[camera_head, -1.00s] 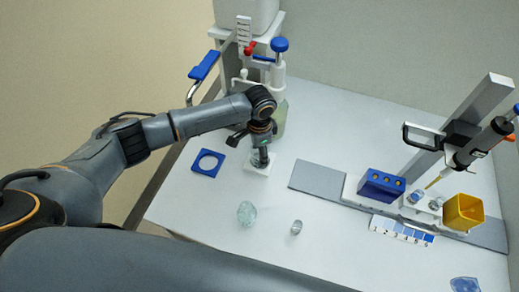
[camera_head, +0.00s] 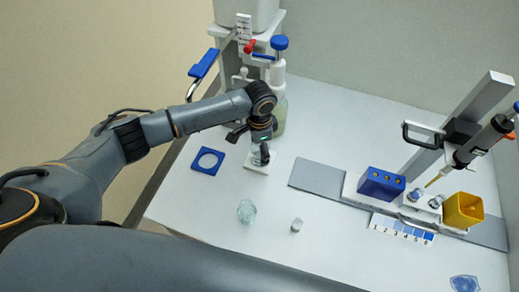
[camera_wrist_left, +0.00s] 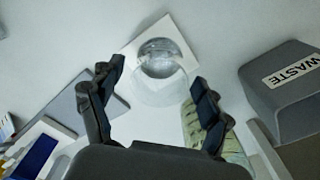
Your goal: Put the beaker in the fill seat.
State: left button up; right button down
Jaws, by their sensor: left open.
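The clear glass beaker (camera_wrist_left: 160,62) stands on a white square plate (camera_wrist_left: 132,48), between and beyond my left fingertips in the left wrist view. My left gripper (camera_wrist_left: 150,98) is open, with a dark finger on each side and clear space between them and the glass. In the head view the left gripper (camera_head: 262,156) points down over the white plate (camera_head: 253,168), and the beaker is hard to make out behind the fingers. I cannot tell for sure whether this plate is the fill seat. My right gripper is not in view.
A blue square with a round hole (camera_head: 208,161) lies left of the plate. A dispenser with a blue knob (camera_head: 279,43) and greenish bottle stands behind. Two small glass pieces (camera_head: 246,211) (camera_head: 297,225) lie in front. A blue rack (camera_head: 381,184) and yellow cup (camera_head: 463,210) stand right.

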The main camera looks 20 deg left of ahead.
pick_arm(q)
notch_tip(320, 180, up, 11)
jog(key=b, duration=0.1)
dwell(0.4)
